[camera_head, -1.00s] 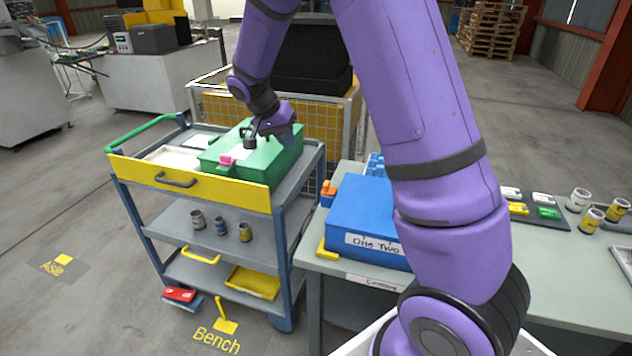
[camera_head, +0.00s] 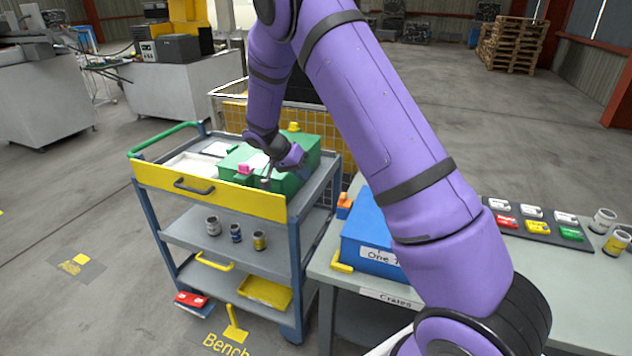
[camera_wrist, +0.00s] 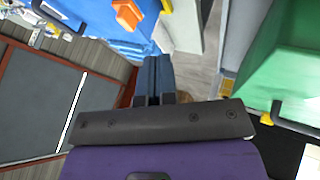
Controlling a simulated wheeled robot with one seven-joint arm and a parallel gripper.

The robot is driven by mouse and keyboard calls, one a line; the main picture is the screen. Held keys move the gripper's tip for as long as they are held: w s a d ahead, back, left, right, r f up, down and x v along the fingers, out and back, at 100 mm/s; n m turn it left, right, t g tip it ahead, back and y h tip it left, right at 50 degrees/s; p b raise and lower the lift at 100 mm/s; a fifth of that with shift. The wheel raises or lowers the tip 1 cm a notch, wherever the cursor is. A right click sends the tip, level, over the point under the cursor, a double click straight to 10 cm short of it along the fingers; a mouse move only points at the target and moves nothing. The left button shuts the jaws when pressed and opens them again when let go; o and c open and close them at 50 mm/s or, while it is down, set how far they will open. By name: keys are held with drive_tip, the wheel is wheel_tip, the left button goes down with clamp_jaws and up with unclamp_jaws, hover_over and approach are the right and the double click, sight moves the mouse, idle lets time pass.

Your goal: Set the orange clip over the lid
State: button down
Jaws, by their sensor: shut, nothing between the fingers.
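The orange clip (camera_head: 344,201) sits at the left end of the blue box (camera_head: 372,231) on the bench; it also shows at the top of the wrist view (camera_wrist: 127,14). The green box (camera_head: 300,147) stands on the trolley's top, with a pink clip (camera_head: 244,170) at its near side and a yellow clip (camera_head: 294,127) at its far side. I cannot tell which box's lid is meant.
The blue-framed trolley (camera_head: 205,192) has a yellow front panel and small cans (camera_head: 236,233) on its middle shelf. The grey bench (camera_head: 448,290) holds a dark tray (camera_head: 535,225) of coloured pieces and cans. A narrow floor gap separates trolley and bench.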

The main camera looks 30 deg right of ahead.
sight(342, 195)
drive_tip(key=s+d+f, duration=0.4)
drive_tip(key=d+f, duration=0.3)
drive_tip(key=shift+s+d, duration=0.2)
drive_tip(key=shift+d, duration=0.15)
drive_tip(key=shift+s+d, duration=0.9)
drive_tip(key=shift+s, duration=0.25)
